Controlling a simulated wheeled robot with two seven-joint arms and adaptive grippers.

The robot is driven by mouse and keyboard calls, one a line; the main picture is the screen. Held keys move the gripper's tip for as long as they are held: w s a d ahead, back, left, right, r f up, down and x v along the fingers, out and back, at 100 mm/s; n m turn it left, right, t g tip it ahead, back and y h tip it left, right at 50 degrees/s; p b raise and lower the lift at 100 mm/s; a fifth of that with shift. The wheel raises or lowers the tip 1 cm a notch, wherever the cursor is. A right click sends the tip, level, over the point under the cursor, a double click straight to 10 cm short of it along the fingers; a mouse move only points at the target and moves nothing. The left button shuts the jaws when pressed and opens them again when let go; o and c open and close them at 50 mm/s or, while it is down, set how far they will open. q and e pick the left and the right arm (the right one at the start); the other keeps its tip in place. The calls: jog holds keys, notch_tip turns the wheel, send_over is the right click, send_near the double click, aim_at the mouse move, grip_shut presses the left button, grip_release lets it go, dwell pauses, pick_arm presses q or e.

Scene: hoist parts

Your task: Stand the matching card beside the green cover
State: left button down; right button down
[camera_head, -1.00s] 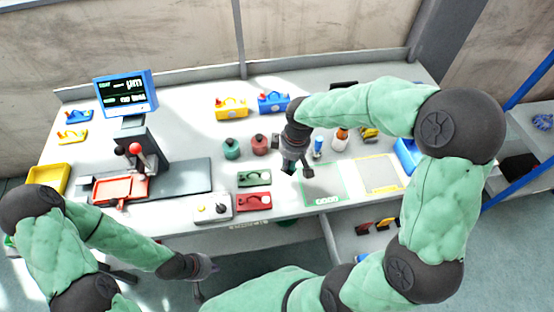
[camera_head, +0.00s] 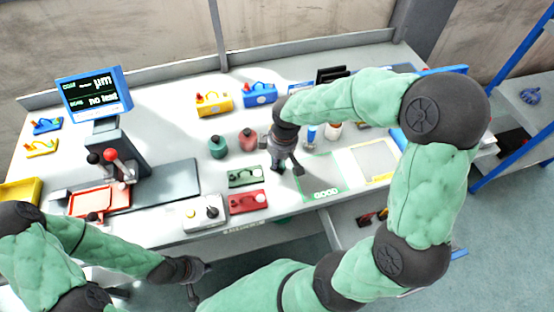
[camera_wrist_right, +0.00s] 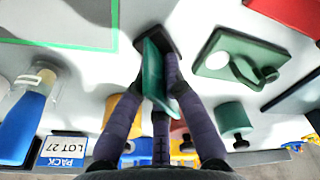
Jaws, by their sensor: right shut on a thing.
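The green cover (camera_head: 245,176) lies flat on the table, and it also shows in the right wrist view (camera_wrist_right: 240,60) with its dark knob and a pale round spot. My right gripper (camera_head: 287,170) is just right of it in the head view. In the right wrist view its fingers (camera_wrist_right: 160,85) are shut on a thin green card (camera_wrist_right: 153,75), held on edge, with a dark foot at its far end. I cannot tell whether that foot touches the table. My left gripper (camera_head: 198,280) is in front of the table, apart from everything, its fingers spread and empty.
A red cover (camera_head: 248,201) lies in front of the green one. Green (camera_head: 217,147) and red (camera_head: 248,139) round pots stand behind. A green-outlined area (camera_head: 322,178) is at the right. A blue bottle (camera_wrist_right: 22,125) and a LOT 27 box (camera_wrist_right: 62,150) stand near the gripper.

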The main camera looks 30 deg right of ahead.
pick_arm(q)
jog(key=shift+f, duration=0.1)
pick_arm(e)
jog(key=shift+f, duration=0.15)
jog(key=c, duration=1.3)
grip_release()
jog(key=shift+c, duration=0.2)
